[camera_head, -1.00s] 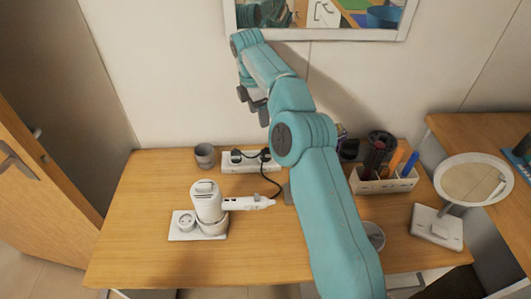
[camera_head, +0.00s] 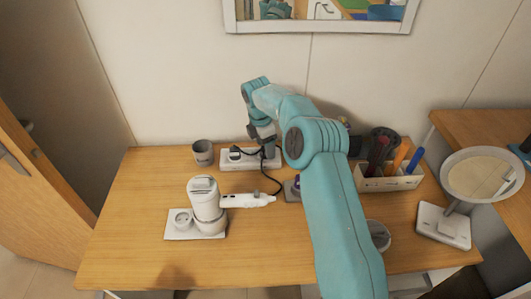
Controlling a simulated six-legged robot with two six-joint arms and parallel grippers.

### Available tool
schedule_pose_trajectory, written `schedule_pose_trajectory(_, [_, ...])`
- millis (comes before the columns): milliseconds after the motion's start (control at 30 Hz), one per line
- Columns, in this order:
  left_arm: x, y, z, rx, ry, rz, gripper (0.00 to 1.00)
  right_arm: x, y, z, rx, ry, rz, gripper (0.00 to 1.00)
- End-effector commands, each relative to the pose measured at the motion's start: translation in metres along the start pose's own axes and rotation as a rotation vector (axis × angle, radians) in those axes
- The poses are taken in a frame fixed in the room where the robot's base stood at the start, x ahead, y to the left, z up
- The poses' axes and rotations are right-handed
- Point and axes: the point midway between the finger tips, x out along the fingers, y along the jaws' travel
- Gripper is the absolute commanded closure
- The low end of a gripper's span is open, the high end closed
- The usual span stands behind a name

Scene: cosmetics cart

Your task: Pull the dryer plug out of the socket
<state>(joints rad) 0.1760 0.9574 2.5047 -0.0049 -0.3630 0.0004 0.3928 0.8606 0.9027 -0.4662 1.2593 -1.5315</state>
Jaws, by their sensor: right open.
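The white hair dryer (camera_head: 206,204) rests on a white stand at the left of the wooden table, its handle pointing right. A black cord (camera_head: 277,184) runs from the handle's end up to the white socket strip (camera_head: 231,166) by the wall. A black plug (camera_head: 235,153) shows at the strip's left part. The cord's end at the strip's right part is largely hidden by my right gripper (camera_head: 267,151). This gripper is open and points down just over that end; I cannot tell whether its fingers touch the plug. My left gripper is not in view.
A grey cup (camera_head: 203,152) stands left of the strip. A white organizer (camera_head: 391,184) with brushes and bottles stands at the right, near my right arm. A round mirror (camera_head: 482,175) stands farther right. The table's front is mostly clear.

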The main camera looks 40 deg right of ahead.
Motion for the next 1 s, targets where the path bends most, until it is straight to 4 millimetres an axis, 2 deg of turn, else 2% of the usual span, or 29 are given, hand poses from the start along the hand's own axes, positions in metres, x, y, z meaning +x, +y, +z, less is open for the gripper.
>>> schedule_pose_trajectory(167, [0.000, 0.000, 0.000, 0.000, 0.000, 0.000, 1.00, 0.001, 0.000, 0.000, 0.000, 0.000, 0.001, 0.34])
schedule_pose_trajectory(200, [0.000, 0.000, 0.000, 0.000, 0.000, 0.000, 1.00, 0.001, 0.000, 0.000, 0.000, 0.000, 0.000, 0.38])
schedule_pose_trajectory(367, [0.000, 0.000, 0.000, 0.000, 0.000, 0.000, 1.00, 0.000, 0.000, 0.000, 0.000, 0.000, 0.000, 0.90])
schedule_pose_trajectory(400, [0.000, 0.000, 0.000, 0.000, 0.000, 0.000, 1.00, 0.000, 0.000, 0.000, 0.000, 0.000, 0.000, 0.95])
schedule_pose_trajectory(767, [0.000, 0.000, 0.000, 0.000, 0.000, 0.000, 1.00, -0.001, 0.000, 0.000, -0.001, 0.000, 0.001, 0.95])
schedule_pose_trajectory(967, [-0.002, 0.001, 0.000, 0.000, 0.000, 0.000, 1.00, -0.020, 0.001, 0.003, 0.000, -0.001, 0.007, 0.96])
schedule_pose_trajectory(1000, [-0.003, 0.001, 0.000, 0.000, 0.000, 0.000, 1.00, -0.028, 0.002, 0.004, 0.000, -0.001, 0.009, 1.00])
